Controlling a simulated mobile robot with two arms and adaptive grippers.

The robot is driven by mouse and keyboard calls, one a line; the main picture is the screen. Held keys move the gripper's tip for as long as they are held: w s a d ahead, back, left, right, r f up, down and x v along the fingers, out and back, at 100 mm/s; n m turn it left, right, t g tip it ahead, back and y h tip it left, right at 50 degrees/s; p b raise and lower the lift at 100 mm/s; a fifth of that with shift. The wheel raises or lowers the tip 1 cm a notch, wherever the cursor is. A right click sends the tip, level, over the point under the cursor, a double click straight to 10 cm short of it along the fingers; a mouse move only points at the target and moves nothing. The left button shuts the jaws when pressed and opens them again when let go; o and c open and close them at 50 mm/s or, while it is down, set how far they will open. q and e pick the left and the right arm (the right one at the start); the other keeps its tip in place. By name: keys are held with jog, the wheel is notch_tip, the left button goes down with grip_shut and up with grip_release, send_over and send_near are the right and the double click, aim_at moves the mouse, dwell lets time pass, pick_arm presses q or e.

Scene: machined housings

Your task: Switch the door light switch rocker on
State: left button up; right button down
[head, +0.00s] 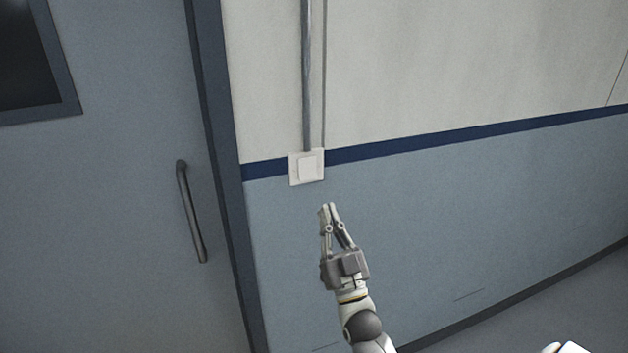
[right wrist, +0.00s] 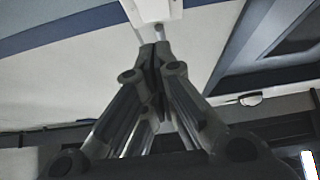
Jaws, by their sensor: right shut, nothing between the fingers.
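The light switch (head: 307,167) is a square white plate with a raised white rocker on the wall right of the door. I cannot tell from its tilt whether the rocker is on or off. My right gripper (head: 328,208) is shut and empty, its fingertips just below and slightly right of the switch in the head view, with wall showing between them. In the right wrist view the closed fingertips (right wrist: 154,50) point toward a white piece at the top edge, which looks like the switch (right wrist: 152,9), cut off by the frame. My left gripper is not in view.
A grey door (head: 100,200) with a vertical bar handle (head: 190,212) and dark blue frame (head: 222,150) stands at left. A grey conduit (head: 307,75) runs up from the switch. The wall (head: 450,210) to the right is bare, with a dark blue stripe.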

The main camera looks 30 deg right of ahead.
aim_at(307, 166)
jog(key=w+r+p, duration=0.1)
jog(key=w, duration=0.1)
jog(key=w+d+r+p, duration=0.1)
jog(key=w, duration=0.2)
jog(key=w+d+r+p, duration=0.1)
jog(key=w, duration=0.2)
jog(key=shift+w, duration=0.1)
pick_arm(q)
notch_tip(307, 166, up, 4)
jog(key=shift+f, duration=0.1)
pick_arm(e)
jog(key=b, duration=0.1)
jog(key=f+b, duration=0.1)
jog(key=b, duration=0.1)
jog(key=shift+w+t, duration=0.25)
jog(key=shift+t, duration=0.05)
jog(key=shift+w+r+h, duration=0.15)
jog(key=shift+r+h, duration=0.1)
jog(key=shift+h, duration=0.05)
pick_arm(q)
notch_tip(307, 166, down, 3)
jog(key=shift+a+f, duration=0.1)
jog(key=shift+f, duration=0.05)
